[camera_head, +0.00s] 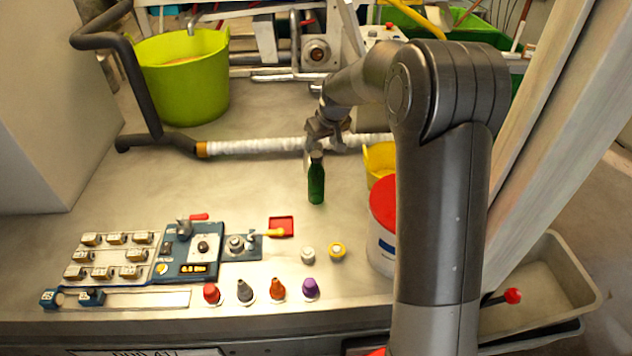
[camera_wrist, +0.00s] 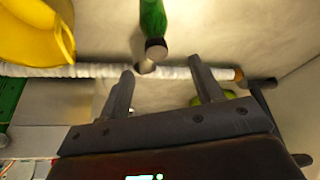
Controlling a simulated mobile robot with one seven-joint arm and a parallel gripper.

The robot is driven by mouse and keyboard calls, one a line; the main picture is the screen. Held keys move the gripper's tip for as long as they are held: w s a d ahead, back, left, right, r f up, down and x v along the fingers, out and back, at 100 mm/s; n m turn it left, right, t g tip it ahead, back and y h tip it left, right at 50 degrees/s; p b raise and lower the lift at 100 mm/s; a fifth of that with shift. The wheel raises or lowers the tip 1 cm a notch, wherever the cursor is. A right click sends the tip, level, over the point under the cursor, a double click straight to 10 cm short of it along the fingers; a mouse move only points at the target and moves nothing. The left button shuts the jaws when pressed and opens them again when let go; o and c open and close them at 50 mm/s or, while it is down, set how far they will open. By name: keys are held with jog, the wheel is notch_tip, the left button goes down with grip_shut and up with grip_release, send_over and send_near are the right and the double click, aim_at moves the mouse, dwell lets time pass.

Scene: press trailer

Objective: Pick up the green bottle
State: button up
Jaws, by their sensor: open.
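My gripper (camera_head: 318,150) is close behind and above the bottle in the head view. In the wrist view the two fingers of my gripper (camera_wrist: 160,75) are spread apart, and nothing is between them. The bottle lies just beyond the fingertips, roughly in line with the gap.
A white wrapped pipe (camera_head: 255,146) runs behind the bottle. A yellow bucket (camera_head: 379,160) and a red-lidded white tub (camera_head: 383,215) stand to its right. A lime tub (camera_head: 185,80) is at back left. Control panels (camera_head: 190,250) and coloured knobs (camera_head: 278,289) line the front.

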aim_at(317, 155)
jog(key=x, duration=0.7)
jog(key=shift+w, duration=0.35)
jog(key=shift+w+x, duration=0.2)
jog(key=shift+x, duration=1.1)
jog(key=shift+w+x, duration=0.2)
jog(key=shift+x, duration=1.1)
jog(key=shift+d+r, duration=0.15)
jog(key=shift+d, duration=0.05)
jog(key=shift+c, duration=0.6)
grip_shut()
